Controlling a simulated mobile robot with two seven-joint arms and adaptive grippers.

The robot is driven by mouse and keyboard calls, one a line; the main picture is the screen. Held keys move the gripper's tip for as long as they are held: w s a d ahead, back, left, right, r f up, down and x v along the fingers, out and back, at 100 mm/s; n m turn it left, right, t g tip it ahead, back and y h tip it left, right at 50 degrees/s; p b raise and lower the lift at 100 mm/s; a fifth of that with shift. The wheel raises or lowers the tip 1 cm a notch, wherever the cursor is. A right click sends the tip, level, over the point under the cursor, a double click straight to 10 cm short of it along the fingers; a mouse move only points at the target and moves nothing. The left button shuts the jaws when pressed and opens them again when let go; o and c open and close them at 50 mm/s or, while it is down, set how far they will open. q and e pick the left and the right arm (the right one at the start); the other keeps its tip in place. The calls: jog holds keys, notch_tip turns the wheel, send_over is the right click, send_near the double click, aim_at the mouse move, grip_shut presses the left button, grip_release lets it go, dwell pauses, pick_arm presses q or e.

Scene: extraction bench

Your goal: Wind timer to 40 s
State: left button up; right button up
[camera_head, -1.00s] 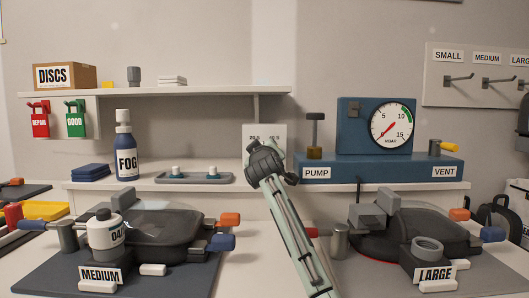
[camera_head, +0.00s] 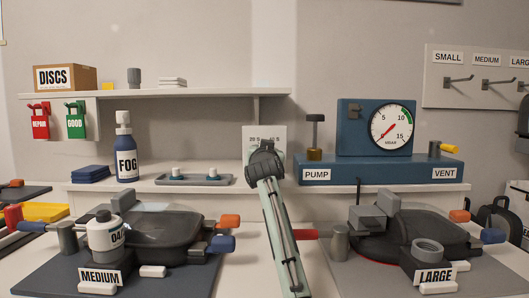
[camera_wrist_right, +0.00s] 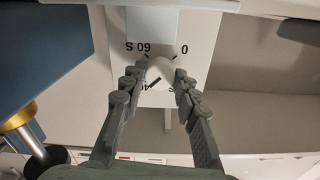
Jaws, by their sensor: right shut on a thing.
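The timer is a white panel (camera_head: 248,140) standing upright at the back of the bench. Its round white knob (camera_wrist_right: 160,70) shows in the right wrist view, ringed by marks for 0, 60 S and a partly hidden 40. A dark line at the knob's lower left points down-left, towards the 40 label; its exact setting is hard to tell. My right gripper (camera_head: 265,152) covers the knob in the head view. In the right wrist view its fingers (camera_wrist_right: 157,82) are on either side of the knob, shut on it. My left gripper is out of view.
A blue pump housing (camera_head: 400,170) with a gauge (camera_head: 391,127) stands close right of the timer. A tray with white-topped pieces (camera_head: 194,180) lies on the shelf to the left. The medium (camera_head: 160,235) and large (camera_head: 420,235) stations flank my right arm in front.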

jog(key=shift+f+m, duration=0.1)
jog(key=shift+m, duration=0.5)
jog(key=o, duration=1.2)
jog(key=shift+c, duration=0.2)
jog(key=s, duration=1.2)
